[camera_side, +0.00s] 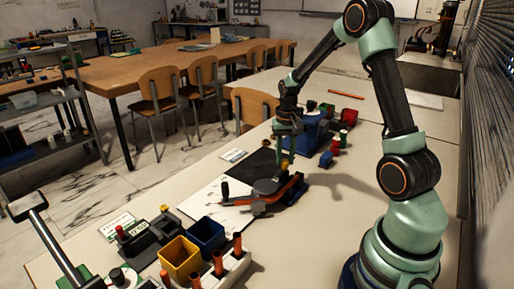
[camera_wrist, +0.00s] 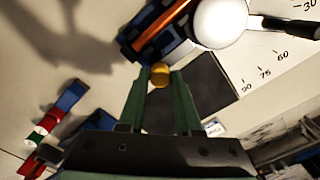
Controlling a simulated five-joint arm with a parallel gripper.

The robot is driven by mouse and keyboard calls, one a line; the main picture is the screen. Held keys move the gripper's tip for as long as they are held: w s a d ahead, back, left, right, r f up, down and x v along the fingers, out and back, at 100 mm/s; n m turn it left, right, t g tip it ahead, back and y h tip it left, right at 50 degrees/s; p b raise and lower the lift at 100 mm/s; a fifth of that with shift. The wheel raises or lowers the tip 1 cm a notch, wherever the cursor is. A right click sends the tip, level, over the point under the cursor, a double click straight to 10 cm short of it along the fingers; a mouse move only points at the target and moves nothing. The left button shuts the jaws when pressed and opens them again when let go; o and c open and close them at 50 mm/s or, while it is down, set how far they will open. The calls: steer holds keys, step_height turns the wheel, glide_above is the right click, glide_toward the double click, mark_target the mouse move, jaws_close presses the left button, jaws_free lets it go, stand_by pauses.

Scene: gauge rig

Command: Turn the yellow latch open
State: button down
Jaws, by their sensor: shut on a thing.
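The yellow latch (camera_wrist: 160,80) shows as a small rounded yellow piece between my green fingertips in the wrist view. My gripper (camera_wrist: 160,73) is shut on it. In the side view my gripper (camera_side: 286,152) points down at the far end of the gauge rig, with a bit of yellow (camera_side: 285,164) just below its tips. The rig has an orange arm (camera_side: 285,196) and a round grey disc (camera_side: 268,187) on a dark base. The wrist view shows the disc (camera_wrist: 218,22) as white. The fingers hide part of the latch.
A blue device (camera_side: 312,127), red and green pieces (camera_side: 343,138) and a small blue block (camera_side: 326,159) stand near my gripper. Yellow (camera_side: 180,258) and blue (camera_side: 206,235) bins stand in front. A printed angle sheet (camera_side: 215,205) lies under the rig. The bench's right side is fairly clear.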

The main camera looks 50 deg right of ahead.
mark_target(285, 161)
steer(key=c, duration=0.6)
jaws_free()
step_height(285, 161, up, 12)
steer(key=shift+a+r, duration=0.1)
steer(key=shift+r, duration=0.05)
steer(key=s+a+r+n+t, duration=0.2)
steer(key=s+a+n, duration=0.2)
steer(key=a, duration=0.6)
steer(key=s+a+r+n+t, duration=0.2)
steer(key=s+a+n+t, duration=0.1)
steer(key=a, duration=0.7)
steer(key=shift+s+a+r+n+t, duration=0.35)
steer(key=shift+s+n, duration=0.25)
steer(key=shift+n, duration=0.5)
